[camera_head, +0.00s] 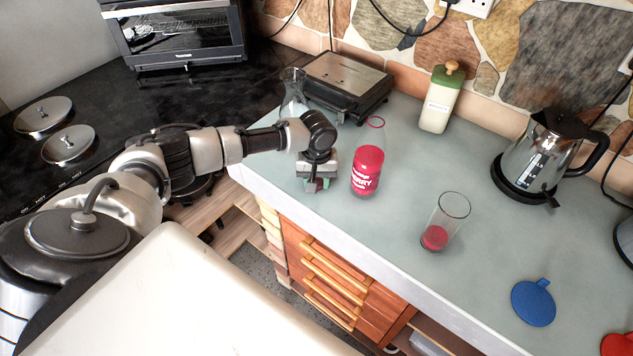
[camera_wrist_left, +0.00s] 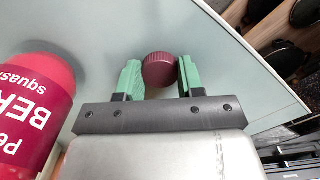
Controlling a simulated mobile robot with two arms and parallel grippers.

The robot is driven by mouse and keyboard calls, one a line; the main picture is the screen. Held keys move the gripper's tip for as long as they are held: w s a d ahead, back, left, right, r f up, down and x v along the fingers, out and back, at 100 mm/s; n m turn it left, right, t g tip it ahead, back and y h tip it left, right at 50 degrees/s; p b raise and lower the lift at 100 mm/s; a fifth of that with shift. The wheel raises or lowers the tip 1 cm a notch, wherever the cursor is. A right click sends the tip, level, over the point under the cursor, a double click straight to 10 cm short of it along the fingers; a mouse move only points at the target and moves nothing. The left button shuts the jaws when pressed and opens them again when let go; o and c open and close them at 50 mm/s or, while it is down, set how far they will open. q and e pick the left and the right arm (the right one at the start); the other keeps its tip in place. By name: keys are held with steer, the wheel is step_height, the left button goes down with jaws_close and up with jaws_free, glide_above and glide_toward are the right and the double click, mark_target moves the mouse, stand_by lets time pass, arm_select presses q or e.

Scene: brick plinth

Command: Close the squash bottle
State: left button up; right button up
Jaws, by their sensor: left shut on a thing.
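The squash bottle (camera_head: 366,170) stands upright on the pale worktop, clear with red squash and a berry label. Its mouth at the top is uncovered. It also shows at the left of the left wrist view (camera_wrist_left: 35,115), cut off by the edge. My left gripper (camera_head: 315,186) is just left of the bottle, low over the worktop near its front edge. In the left wrist view its green fingers (camera_wrist_left: 158,66) are shut on a dark red ribbed cap (camera_wrist_left: 160,71). The cap is apart from the bottle. My right gripper is not in view.
A glass (camera_head: 445,222) with a little red liquid stands right of the bottle. A contact grill (camera_head: 343,82), glass vessel (camera_head: 292,95), green-topped bottle (camera_head: 439,100) and kettle (camera_head: 538,155) stand behind. A blue disc (camera_head: 533,303) lies at right.

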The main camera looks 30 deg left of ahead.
arm_select(q)
step_height(320, 180, up, 10)
steer(key=b, duration=0.1)
steer(key=shift+b, duration=0.3)
steer(key=shift+d, duration=0.1)
steer(key=s+d+r+m, duration=0.2)
steer(key=s+d+m, duration=0.4)
steer(key=s+d, duration=0.7)
steer(key=shift+s+r+m+b, duration=0.2)
steer(key=shift+s+m+b, duration=0.25)
steer(key=shift+s, duration=0.45)
steer(key=shift+d, duration=0.1)
